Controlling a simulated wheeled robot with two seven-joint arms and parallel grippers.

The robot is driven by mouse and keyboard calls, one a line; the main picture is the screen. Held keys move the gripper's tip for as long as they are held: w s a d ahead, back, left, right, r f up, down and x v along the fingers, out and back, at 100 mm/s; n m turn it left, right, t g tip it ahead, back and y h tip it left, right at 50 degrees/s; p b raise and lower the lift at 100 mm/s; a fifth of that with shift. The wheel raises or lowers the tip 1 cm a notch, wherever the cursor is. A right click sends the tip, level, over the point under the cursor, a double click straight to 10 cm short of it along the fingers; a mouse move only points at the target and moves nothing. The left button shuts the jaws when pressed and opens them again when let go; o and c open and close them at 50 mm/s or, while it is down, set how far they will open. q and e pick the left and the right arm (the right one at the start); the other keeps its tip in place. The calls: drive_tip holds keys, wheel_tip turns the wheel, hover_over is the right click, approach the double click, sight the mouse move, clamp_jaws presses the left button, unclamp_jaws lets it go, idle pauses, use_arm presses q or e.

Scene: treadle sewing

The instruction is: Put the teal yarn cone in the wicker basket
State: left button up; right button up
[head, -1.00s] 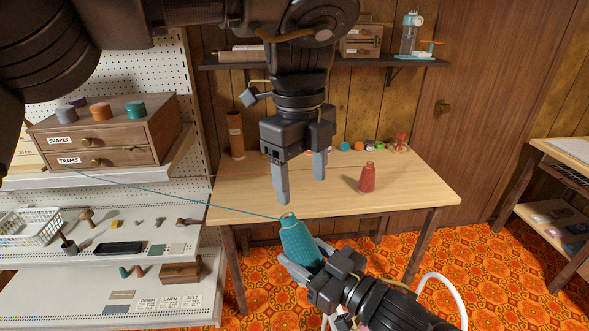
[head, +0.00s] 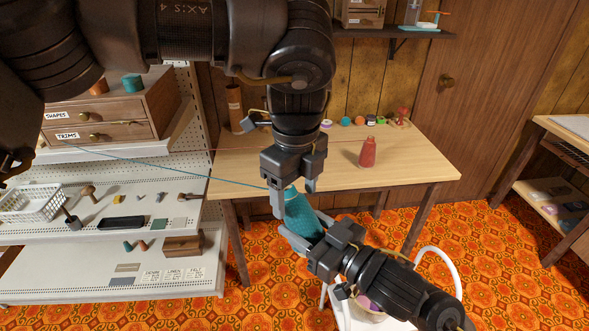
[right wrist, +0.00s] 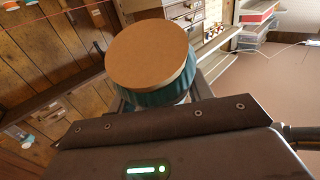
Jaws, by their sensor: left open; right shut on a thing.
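The teal yarn cone (head: 304,217) is held in the air in front of the wooden table, tilted with its narrow end up. My right gripper (head: 303,237) is shut on its lower part. In the right wrist view the cone (right wrist: 168,92) shows its round brown base toward the camera. My left gripper (head: 294,196) is open, pointing down, with its fingers around or just in front of the cone's top; contact is unclear. A teal thread (head: 190,171) runs from the left to the cone's top. A rounded container with purple contents (head: 368,307), possibly the wicker basket, is mostly hidden below my right arm.
A red cone (head: 367,152) stands on the wooden table (head: 415,173), with several small coloured items along its back. Pegboard shelves (head: 180,245) with a drawer chest (head: 100,122) and a white wire basket (head: 30,203) are at the left. A white stand shows below my right arm.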

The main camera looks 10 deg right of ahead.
use_arm(q)
drive_tip(key=shift+f, duration=0.85)
drive_tip(key=c, duration=1)
drive_tip(key=shift+c, duration=0.2)
use_arm(e)
drive_tip(key=o, duration=1.2)
drive_tip(key=shift+c, duration=0.2)
drive_tip(key=shift+f, duration=0.1)
